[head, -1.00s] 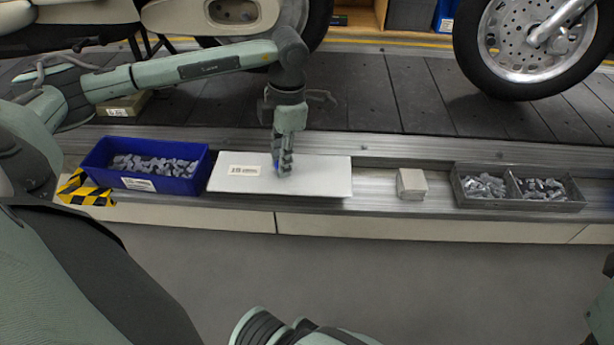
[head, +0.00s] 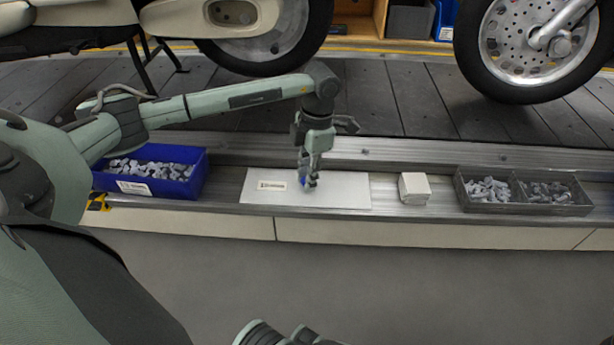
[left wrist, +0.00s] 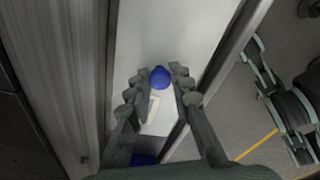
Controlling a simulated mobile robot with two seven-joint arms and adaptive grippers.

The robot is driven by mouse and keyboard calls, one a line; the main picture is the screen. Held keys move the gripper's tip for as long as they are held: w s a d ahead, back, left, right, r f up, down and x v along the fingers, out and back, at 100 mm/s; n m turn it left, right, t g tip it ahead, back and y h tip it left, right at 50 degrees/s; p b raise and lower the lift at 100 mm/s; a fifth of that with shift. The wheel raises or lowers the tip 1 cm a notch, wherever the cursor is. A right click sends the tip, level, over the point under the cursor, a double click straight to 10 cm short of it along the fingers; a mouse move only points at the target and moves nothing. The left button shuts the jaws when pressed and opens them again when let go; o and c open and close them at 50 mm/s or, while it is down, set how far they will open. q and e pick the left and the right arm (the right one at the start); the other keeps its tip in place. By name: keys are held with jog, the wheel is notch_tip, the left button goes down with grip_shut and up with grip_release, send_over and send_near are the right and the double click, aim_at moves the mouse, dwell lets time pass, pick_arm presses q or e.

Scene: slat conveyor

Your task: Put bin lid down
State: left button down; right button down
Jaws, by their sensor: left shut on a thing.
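The bin lid (head: 340,195) is a flat white plate with a small label and a blue knob. It lies level over the metal ledge, between the blue bin (head: 190,185) and a small white box (head: 414,188). I cannot tell whether its underside touches the ledge. My left gripper (head: 308,184) points down and is shut on the knob. In the left wrist view the blue knob (left wrist: 159,77) sits between the fingertips, over the white lid (left wrist: 165,30).
A grey two-compartment tray (head: 524,192) of metal parts stands right of the white box. Only a short gap separates the lid from that box. The dark slat conveyor (head: 400,95) with motorcycle wheels (head: 530,50) runs behind the ledge. Floor lies in front.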

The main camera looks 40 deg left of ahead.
pick_arm(q)
jog(key=shift+f, duration=0.15)
jog(key=c, duration=1.4)
grip_release()
jog(key=shift+o, duration=0.2)
